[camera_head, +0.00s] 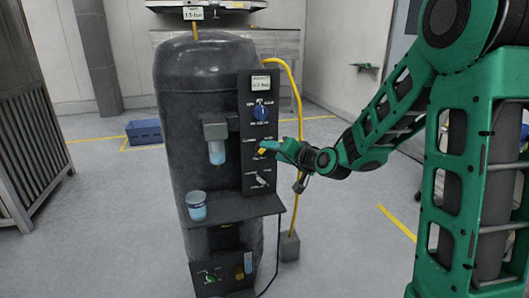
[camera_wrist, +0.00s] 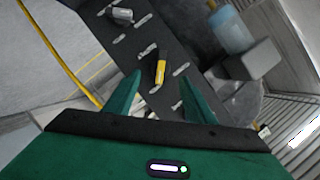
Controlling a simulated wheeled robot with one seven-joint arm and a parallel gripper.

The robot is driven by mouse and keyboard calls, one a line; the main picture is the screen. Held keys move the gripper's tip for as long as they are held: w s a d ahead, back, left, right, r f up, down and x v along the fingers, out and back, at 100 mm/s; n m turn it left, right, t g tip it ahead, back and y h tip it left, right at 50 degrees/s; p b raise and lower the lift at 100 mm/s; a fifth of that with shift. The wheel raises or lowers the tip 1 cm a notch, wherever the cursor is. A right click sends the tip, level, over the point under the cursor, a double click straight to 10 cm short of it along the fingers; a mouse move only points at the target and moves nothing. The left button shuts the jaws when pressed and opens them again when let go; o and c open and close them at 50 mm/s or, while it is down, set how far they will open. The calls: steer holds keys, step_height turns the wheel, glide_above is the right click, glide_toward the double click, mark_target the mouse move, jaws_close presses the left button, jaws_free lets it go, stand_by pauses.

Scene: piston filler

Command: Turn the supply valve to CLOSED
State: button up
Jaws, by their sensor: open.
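The supply valve appears to be the yellow-and-black lever (camera_head: 262,151) on the dark control panel (camera_head: 246,178) of the piston filler (camera_head: 185,110). Small white labels sit around the lever; their wording is too small to read surely. In the wrist view the lever (camera_wrist: 160,70) lies slightly tilted, black at one end and yellow at the other. My gripper (camera_head: 275,148) reaches the panel from the right. In the wrist view my gripper (camera_wrist: 163,88) is open, with the lever in line with the gap between its two green fingers. No contact is visible. In the head view the gripper partly covers the lever.
A blue knob (camera_head: 260,111) sits above the lever and a grey handle (camera_head: 263,181) below. A nozzle with blue liquid (camera_head: 216,151) is left of the panel. A cup (camera_head: 196,206) stands on the shelf (camera_head: 240,207). A yellow hose (camera_head: 297,110) runs behind at right.

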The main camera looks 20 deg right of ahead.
mark_target(261, 149)
steer(key=x, duration=0.6)
steer(key=shift+w, duration=0.1)
steer(key=c, duration=1)
